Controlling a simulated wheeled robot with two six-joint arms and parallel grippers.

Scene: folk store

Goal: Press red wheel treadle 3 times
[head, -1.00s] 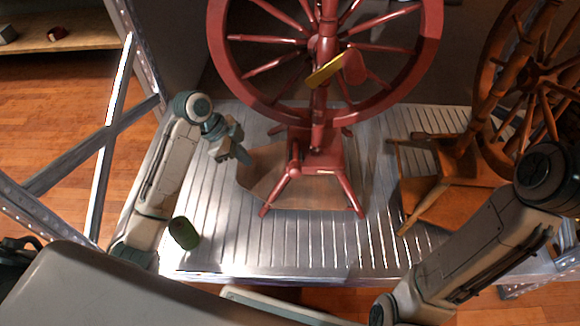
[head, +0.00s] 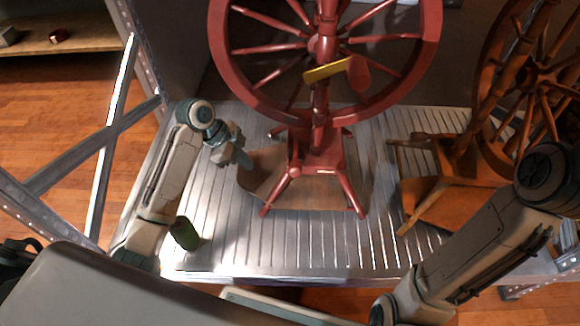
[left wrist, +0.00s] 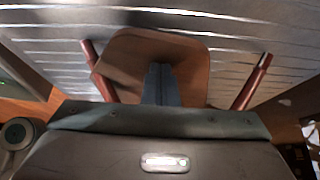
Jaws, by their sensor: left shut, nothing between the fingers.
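The red spinning wheel (head: 430,45) stands on a ribbed metal shelf in the head view, with red legs splayed to the front. Its flat brown treadle (head: 262,190) lies low between and beside the legs. It also shows in the left wrist view (left wrist: 128,50), between two red legs. My left gripper (head: 243,162) is shut and empty, its fingers pointing down at the treadle's left part. In the left wrist view the shut fingers (left wrist: 158,84) overlap the treadle; I cannot tell whether they touch it. My right gripper is out of view; only its arm shows at the right.
A brown wooden spinning wheel (head: 440,190) stands to the right on the same metal shelf (head: 300,245). A dark green cylinder (head: 185,233) is beside my left arm. A metal cross-braced frame (head: 105,130) rises at the left. The shelf's front is mostly clear.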

